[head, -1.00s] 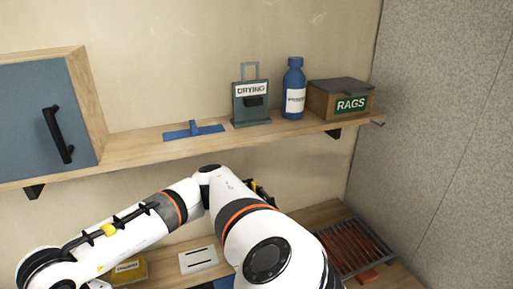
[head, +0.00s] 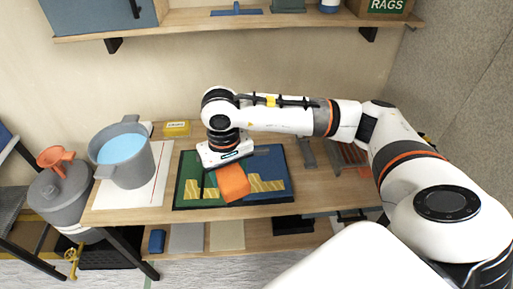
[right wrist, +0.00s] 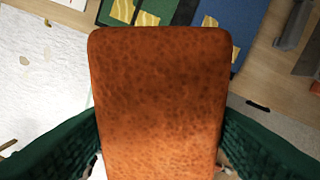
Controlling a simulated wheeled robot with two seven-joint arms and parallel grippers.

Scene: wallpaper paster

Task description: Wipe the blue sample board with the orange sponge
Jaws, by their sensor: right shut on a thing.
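The orange sponge (head: 233,183) is tilted, gripped by my right gripper (head: 222,160). In the right wrist view the sponge (right wrist: 160,95) fills the middle between two dark green finger pads. In the head view the sponge shows over the middle of a dark-framed panel, across the seam of its green and blue halves. The blue sample board (head: 268,163) is the right half, with yellow striped patches near its front. It also shows at the top of the right wrist view (right wrist: 232,18). I cannot tell whether the sponge touches the board. My left gripper is out of view.
A grey bucket of water (head: 128,172) stands on a white sheet (head: 158,160) left of the panel. A yellow labelled box (head: 177,129) is behind. A red-slatted rack (head: 350,153) lies to the right. A shelf (head: 180,20) runs above the bench.

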